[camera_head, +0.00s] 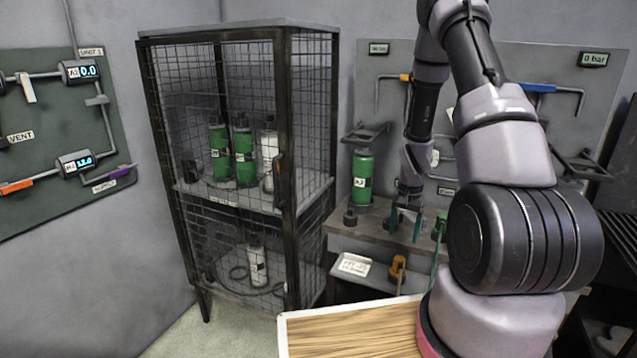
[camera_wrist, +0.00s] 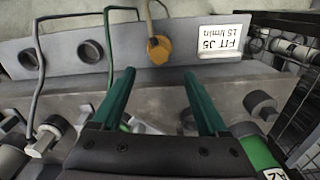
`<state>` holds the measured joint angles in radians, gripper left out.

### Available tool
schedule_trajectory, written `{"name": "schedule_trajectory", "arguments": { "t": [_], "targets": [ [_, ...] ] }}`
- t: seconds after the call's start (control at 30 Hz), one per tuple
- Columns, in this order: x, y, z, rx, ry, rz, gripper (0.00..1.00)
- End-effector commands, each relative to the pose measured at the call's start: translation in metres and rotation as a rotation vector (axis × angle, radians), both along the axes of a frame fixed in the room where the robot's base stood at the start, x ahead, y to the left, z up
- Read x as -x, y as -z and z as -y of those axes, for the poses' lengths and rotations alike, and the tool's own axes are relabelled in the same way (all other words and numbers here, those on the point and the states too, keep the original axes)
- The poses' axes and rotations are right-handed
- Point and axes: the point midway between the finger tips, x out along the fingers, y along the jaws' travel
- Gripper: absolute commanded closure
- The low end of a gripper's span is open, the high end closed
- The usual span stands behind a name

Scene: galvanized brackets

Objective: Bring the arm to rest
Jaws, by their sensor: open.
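My arm rises from the right of the head view, bends over at the top and reaches down toward the grey bench (camera_head: 385,230). My gripper (camera_head: 403,226) hangs pointing down over the bench's front part. In the wrist view my gripper (camera_wrist: 160,92) shows two green fingers spread wide apart with nothing between them. Below the fingers are the bench's edge and a grey front panel (camera_wrist: 180,40). I cannot tell the exact gap between the fingertips and the bench.
A green cylinder (camera_head: 362,178) stands on the bench left of my gripper. A wire-mesh cabinet (camera_head: 285,130) with several cylinders stands further left. A brass fitting (camera_head: 397,272) and a white label (camera_head: 354,265) are at the bench front. A wooden top (camera_head: 350,333) lies nearer.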

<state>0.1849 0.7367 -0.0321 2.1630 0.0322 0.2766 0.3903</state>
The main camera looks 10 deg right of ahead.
Motion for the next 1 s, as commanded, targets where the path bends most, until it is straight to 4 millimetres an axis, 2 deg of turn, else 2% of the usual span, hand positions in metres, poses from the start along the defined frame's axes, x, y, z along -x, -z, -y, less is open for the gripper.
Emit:
{"name": "schedule_trajectory", "arguments": {
  "t": [0.07,0.17,0.33,0.47,0.7,0.9,1.0],
  "targets": [
    [-0.005,-0.017,-0.003,0.001,-0.007,0.020,0.23],
    [-0.011,-0.054,-0.009,0.000,-0.026,0.059,0.23],
    [-0.012,-0.140,-0.028,-0.003,-0.073,0.149,0.23],
    [-0.002,-0.202,-0.044,-0.009,-0.112,0.218,0.23],
    [0.039,-0.301,-0.074,-0.020,-0.189,0.344,0.23],
    [0.089,-0.366,-0.098,-0.031,-0.261,0.453,0.23],
    [0.118,-0.391,-0.109,-0.036,-0.298,0.507,0.23]
  ]
}}
